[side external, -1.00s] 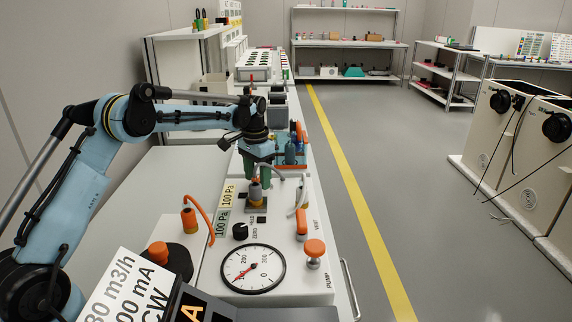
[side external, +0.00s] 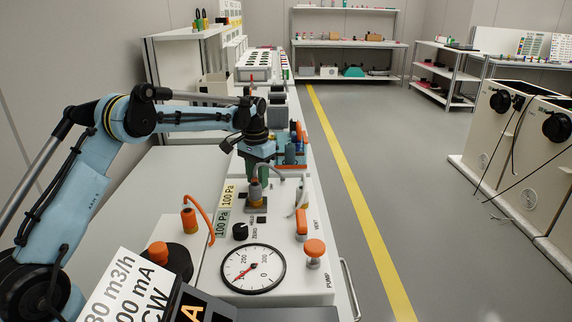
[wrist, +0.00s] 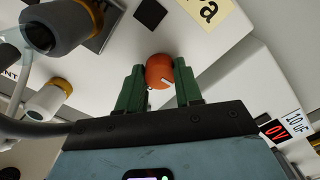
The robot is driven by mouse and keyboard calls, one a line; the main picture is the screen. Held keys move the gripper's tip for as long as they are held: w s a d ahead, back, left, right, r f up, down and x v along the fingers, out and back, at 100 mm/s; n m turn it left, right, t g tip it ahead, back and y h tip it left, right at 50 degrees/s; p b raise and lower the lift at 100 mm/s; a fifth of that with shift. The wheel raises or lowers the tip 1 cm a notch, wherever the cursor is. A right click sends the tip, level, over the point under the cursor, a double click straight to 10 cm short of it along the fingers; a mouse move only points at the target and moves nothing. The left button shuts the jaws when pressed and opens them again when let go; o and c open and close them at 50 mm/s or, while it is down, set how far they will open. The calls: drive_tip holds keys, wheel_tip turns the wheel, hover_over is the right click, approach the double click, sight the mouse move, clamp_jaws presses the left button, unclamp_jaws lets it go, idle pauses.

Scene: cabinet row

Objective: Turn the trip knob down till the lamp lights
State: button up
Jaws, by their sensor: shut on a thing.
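The trip knob (wrist: 160,71) shows as a rounded orange knob with a white mark between my green fingers in the wrist view. My gripper (wrist: 158,84) is shut on it, with a finger on either side. In the side external view my gripper (side external: 256,184) points down over the white panel, and its fingers partly hide the knob (side external: 255,192) above a dark base. A small dark square (side external: 262,220) sits in front of that base. It may be the lamp and shows no light. A similar black square (wrist: 150,12) is near the knob in the wrist view.
A dial gauge (side external: 253,269), a black knob (side external: 240,231), an orange-capped pump knob (side external: 314,249) and an orange vent part (side external: 302,222) stand on the same panel.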

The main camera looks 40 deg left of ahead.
idle(0.3)
drive_tip(key=o, duration=1)
drive_tip(key=shift+o, duration=0.2)
wheel_tip(320, 180, up, 12)
drive_tip(key=shift+r, duration=0.1)
